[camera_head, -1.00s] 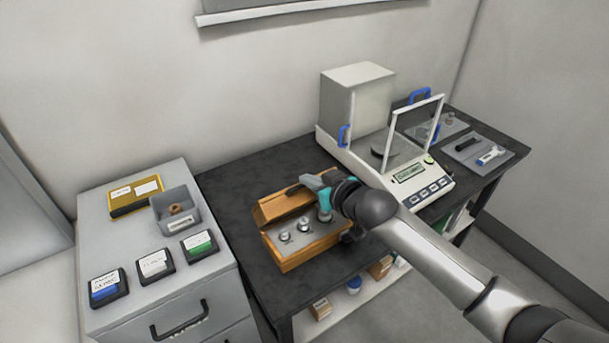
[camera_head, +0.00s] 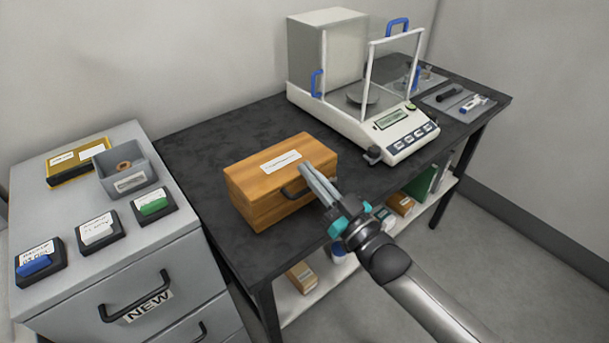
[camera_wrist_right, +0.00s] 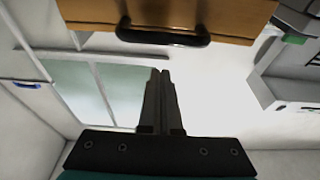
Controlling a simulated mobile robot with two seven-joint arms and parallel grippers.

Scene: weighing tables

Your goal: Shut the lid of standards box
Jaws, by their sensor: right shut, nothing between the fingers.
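The standards box (camera_head: 262,187) is a wooden box with a white label on top, standing on the dark table. Its lid is down and its inside is hidden. A dark handle (camera_wrist_right: 160,36) on the box shows in the right wrist view. My right gripper (camera_head: 308,170) is shut and empty, with its fingers at the front right of the box, close to the handle. In the right wrist view the fingertips (camera_wrist_right: 160,72) lie just short of the handle; I cannot tell whether they touch the box. My left gripper is not in view.
A balance (camera_head: 365,115) with a raised clear pane stands behind and right of the box. A grey drawer cabinet (camera_head: 85,190) with a bin (camera_head: 124,165) and several labelled blocks is at the left. The dark table (camera_head: 215,135) is clear behind the box.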

